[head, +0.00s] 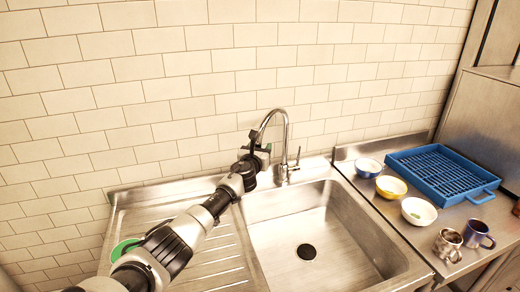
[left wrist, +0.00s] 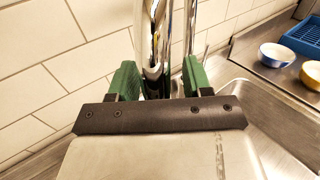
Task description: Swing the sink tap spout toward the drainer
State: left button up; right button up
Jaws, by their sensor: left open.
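The chrome tap (head: 285,140) stands behind the sink basin (head: 330,225). Its curved spout (head: 268,118) arches to the left of the upright, and its lower end is hidden by my gripper. The ridged steel drainer (head: 222,262) lies left of the basin. My left gripper (head: 258,142) is at the spout's down-turned end. In the left wrist view, its green finger pads (left wrist: 158,78) are apart, with the chrome spout (left wrist: 154,40) between them. The spout looks close to the left pad; I cannot tell whether it touches. My right gripper is not in view.
A green round item (head: 122,248) is partly behind my left arm on the drainer. Right of the basin are a blue rack (head: 487,196), white-and-blue (head: 368,168), yellow (head: 391,188) and white (head: 419,212) bowls, and two mugs (head: 447,244). The tiled wall (head: 180,100) is close behind.

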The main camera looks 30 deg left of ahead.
pick_arm(q)
jog(key=shift+s+p, duration=0.35)
jog(key=shift+s, duration=0.15)
jog(key=s+d+p, duration=0.1)
jog(key=s+d, duration=0.1)
jog(key=s, duration=0.7)
jog(key=shift+s, duration=0.35)
jog(key=shift+f, duration=0.15)
